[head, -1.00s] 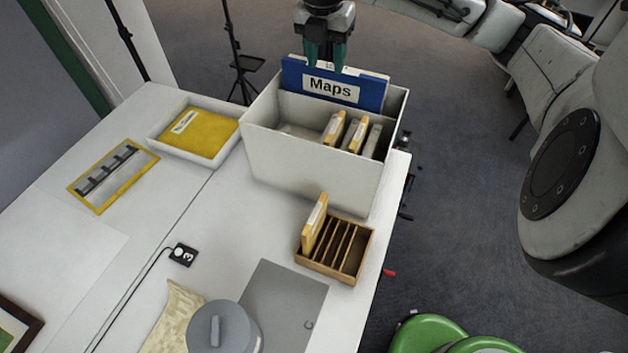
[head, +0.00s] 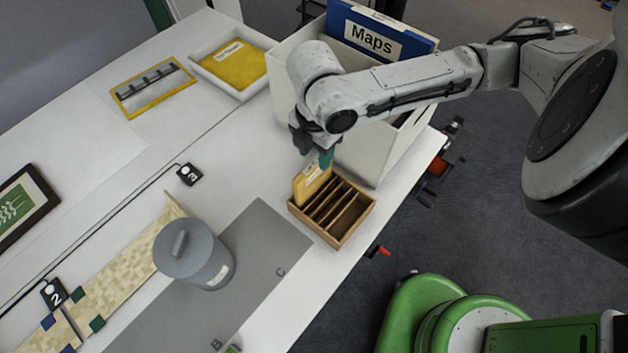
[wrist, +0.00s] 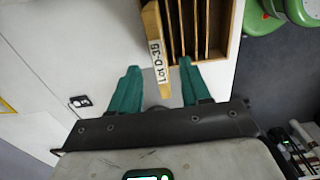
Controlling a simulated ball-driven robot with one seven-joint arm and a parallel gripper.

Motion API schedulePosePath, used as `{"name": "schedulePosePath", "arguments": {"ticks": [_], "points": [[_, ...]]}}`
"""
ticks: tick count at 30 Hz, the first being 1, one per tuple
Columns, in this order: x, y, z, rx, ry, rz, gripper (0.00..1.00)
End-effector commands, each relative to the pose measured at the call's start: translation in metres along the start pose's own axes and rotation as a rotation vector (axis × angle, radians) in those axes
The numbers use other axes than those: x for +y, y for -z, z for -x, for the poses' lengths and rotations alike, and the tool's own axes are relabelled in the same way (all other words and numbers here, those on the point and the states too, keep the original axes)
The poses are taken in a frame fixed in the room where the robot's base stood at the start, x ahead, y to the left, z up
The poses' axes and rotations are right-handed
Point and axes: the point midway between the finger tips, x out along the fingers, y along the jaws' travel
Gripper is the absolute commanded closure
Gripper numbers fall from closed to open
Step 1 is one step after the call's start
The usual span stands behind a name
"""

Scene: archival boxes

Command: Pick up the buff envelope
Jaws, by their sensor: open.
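The buff envelope (head: 311,183) stands on edge in the left slot of a small wooden rack (head: 357,226). In the wrist view the envelope (wrist: 153,35) shows its narrow edge with a white label reading "Lot D-35". My gripper (head: 318,158) is right above the envelope's top edge. In the wrist view my gripper (wrist: 161,70) is open, one green finger on each side of the labelled edge, with gaps on both sides. I cannot tell how far down the fingers reach. The rack's other slots look empty.
A white box (head: 375,155) with a blue Maps folder (head: 375,35) stands behind the rack, partly hidden by my arm. A white tray (head: 205,75) with a yellow folder is at back left. A grey canister (head: 195,255) stands front left. The table edge is close on the right.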

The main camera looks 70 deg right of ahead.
Motion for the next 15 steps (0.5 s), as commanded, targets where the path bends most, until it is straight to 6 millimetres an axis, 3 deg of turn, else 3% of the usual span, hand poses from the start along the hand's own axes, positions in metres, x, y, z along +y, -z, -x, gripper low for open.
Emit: {"name": "schedulePosePath", "arguments": {"ticks": [15], "points": [[0.001,0.004,-0.054,0.001,0.003,-0.001,0.53]]}}
